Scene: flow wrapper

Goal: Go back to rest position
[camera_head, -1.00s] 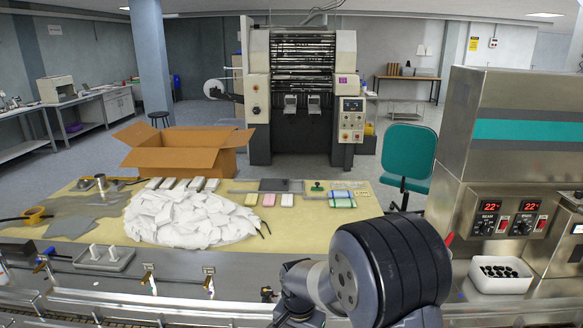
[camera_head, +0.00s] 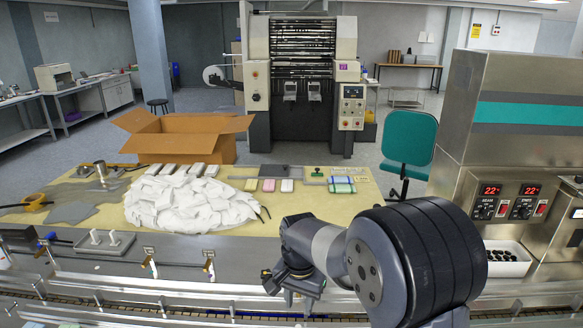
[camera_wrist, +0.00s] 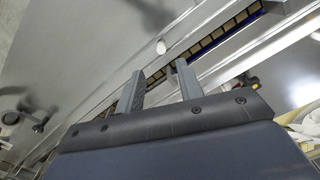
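My gripper (camera_head: 296,285) hangs over the conveyor rail at the front of the wrapper line in the head view. In the wrist view its two fingers (camera_wrist: 160,85) stand apart with a gap between them, and nothing is held there. Beneath and beyond the fingers, the wrist view shows the metal deck and the conveyor channel (camera_wrist: 215,38).
The steel wrapper housing (camera_head: 520,130) stands at the right, with a white bin (camera_head: 507,268) of dark pieces beside my arm.

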